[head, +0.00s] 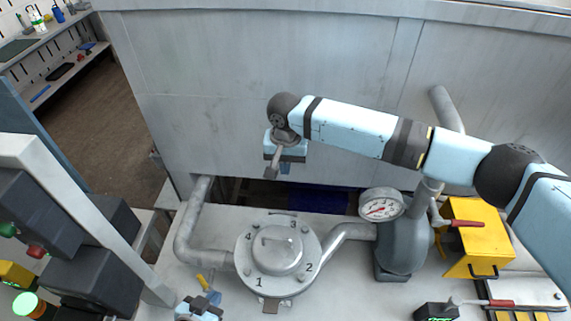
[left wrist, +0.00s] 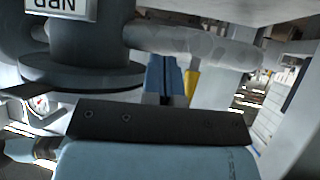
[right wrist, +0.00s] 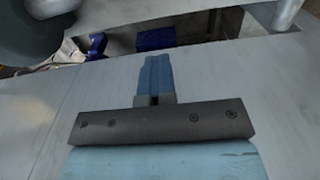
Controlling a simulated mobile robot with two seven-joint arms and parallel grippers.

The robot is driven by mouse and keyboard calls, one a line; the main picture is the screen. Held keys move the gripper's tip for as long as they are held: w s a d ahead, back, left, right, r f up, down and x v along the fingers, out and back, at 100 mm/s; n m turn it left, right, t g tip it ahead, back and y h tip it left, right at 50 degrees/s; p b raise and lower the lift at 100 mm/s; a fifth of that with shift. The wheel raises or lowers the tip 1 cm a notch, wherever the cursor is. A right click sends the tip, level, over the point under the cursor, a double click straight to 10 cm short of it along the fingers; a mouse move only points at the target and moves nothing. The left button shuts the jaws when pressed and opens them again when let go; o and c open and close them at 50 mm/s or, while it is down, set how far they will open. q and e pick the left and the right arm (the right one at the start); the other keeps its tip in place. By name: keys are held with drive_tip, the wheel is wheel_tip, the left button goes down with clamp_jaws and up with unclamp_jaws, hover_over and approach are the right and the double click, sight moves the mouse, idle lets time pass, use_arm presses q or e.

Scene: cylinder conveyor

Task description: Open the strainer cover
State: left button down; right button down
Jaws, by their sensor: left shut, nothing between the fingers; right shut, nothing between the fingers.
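The strainer cover (head: 277,247) is a round grey flange with a domed middle. Numbers 1 to 4 are marked around its rim, and it lies closed on the strainer body. My left gripper (head: 213,297) is low at the left front of the cover, its fingers shut and empty. In the left wrist view its blue fingers (left wrist: 163,76) point beneath a pipe, beside the flanged body (left wrist: 80,78). My right gripper (head: 272,168) hangs behind and above the cover, apart from it. Its shut, empty fingers (right wrist: 155,72) also show in the right wrist view.
A yellow handle (head: 202,282) is close to my left gripper. Grey pipes (head: 190,235) join the strainer on both sides. A pressure gauge (head: 381,205) and a yellow box (head: 475,240) stand to the right. A grey wall panel (head: 260,60) rises behind. Dark control boxes (head: 90,280) are at left.

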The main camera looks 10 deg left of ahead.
drive_tip(key=c, duration=1.8)
unclamp_jaws()
drive_tip(key=o, duration=1.6)
drive_tip(key=shift+c, duration=0.2)
wheel_tip(320, 180, up, 14)
drive_tip(key=b, duration=0.2)
drive_tip(key=shift+b, duration=0.4)
